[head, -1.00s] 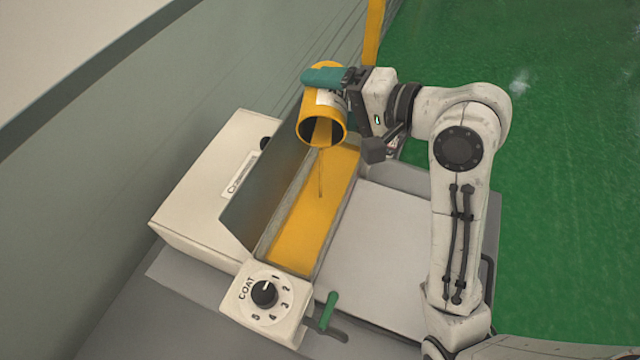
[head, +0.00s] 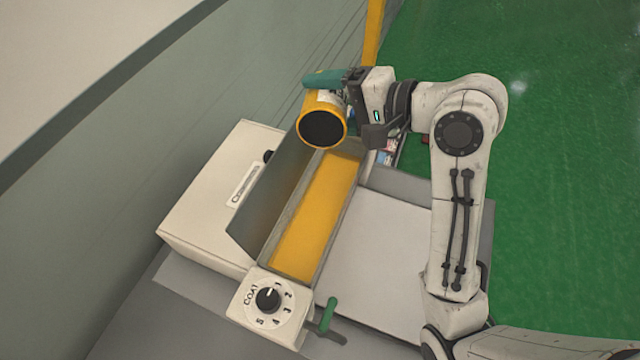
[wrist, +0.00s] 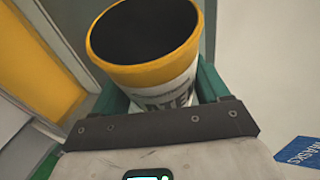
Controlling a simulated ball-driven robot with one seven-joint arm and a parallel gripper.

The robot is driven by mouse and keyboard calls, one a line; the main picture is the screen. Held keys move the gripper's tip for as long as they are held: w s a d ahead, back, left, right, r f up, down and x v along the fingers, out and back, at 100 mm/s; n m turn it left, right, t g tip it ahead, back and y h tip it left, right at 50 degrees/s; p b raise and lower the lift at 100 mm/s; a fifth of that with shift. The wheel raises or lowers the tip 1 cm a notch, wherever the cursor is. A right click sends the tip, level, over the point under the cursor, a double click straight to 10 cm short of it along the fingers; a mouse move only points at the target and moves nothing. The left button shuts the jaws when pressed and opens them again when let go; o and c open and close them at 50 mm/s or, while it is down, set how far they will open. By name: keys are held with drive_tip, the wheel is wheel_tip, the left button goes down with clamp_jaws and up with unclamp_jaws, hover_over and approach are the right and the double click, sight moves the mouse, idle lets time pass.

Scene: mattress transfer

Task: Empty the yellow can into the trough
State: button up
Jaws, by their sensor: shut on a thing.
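The yellow can (head: 324,112) is tipped, with its dark open mouth facing down toward the trough and no stream coming from it. My gripper (head: 337,80) is shut on the can, its green fingers on either side, above the far end of the trough. In the wrist view the can (wrist: 150,74) shows a yellow rim, a white label and a dark inside; the gripper (wrist: 160,100) clasps it. The trough (head: 268,262) is long and narrow with grey walls, and yellow liquid (head: 315,215) covers its floor.
A white box (head: 215,205) stands left of the trough, by the wall. A COAT dial (head: 268,298) and a green-handled lever (head: 328,315) are at the near end. A flat light panel (head: 375,255) lies to the right. Green floor (head: 560,200) is open beyond.

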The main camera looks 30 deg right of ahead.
drive_tip(key=shift+w+d+r+m+g+p, duration=0.3)
drive_tip(key=shift+w+d+r+m+p, duration=0.15)
drive_tip(key=shift+r, duration=0.25)
drive_tip(key=shift+w+m+y+p, duration=0.15)
drive_tip(key=shift+m+y+p, duration=0.15)
drive_tip(key=shift+p, duration=0.15)
drive_tip(key=shift+f, duration=0.35)
drive_tip(key=shift+r+g+p, duration=0.1)
drive_tip(key=shift+g+p, duration=0.2)
drive_tip(key=shift+p, duration=0.05)
drive_tip(key=shift+r+p, duration=0.1)
drive_tip(key=shift+p, duration=0.25)
